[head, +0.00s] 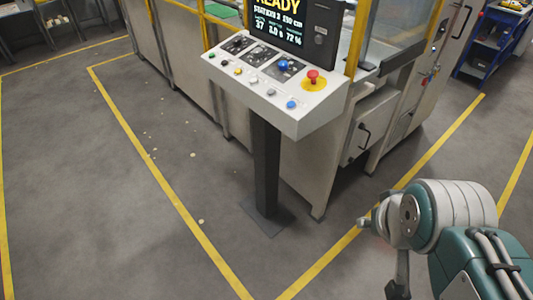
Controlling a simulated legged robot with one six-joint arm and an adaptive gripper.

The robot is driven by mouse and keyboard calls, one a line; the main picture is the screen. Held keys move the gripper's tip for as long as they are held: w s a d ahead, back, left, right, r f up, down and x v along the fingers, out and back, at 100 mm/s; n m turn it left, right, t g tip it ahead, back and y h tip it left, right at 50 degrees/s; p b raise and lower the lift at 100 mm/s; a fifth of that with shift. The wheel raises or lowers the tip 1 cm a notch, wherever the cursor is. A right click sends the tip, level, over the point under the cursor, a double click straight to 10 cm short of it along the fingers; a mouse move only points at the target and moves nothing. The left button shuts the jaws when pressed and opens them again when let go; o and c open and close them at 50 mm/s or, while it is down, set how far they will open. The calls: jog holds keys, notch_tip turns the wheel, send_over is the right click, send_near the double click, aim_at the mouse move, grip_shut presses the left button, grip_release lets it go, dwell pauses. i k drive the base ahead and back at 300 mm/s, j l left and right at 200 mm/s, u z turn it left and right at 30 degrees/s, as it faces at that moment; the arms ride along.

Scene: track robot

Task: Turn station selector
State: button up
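A sloped control panel (268,78) stands on a dark post at upper middle. Three black square plates lie along its top; the left plate (236,44) and middle plate (258,55) carry small dark or silver controls. A blue knob (283,64) sits on the right plate. The labels are too small to read, so I cannot tell which control is the station selector. My arm is folded at the lower right, with its end (372,223) well below and right of the panel, touching nothing. The finger opening cannot be made out.
A red mushroom button (312,77) on a yellow disc is right of the blue knob. Several small buttons line the panel's front edge. A screen (293,22) reading READY rises behind. A grey machine cabinet (322,160) stands behind the post.

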aim_at(237, 42)
jog(key=i+j, duration=0.3)
jog(key=i+j+u, duration=0.1)
jog(key=i+j, duration=0.15)
jog(key=i, duration=0.25)
jog(key=i+j+u, duration=0.1)
jog(key=i+j, duration=0.15)
jog(key=i, duration=0.2)
jog(key=i+j, duration=0.25)
jog(key=i, duration=0.15)
jog(key=i+j+u, duration=0.1)
jog(key=i, duration=0.35)
jog(key=j, duration=0.1)
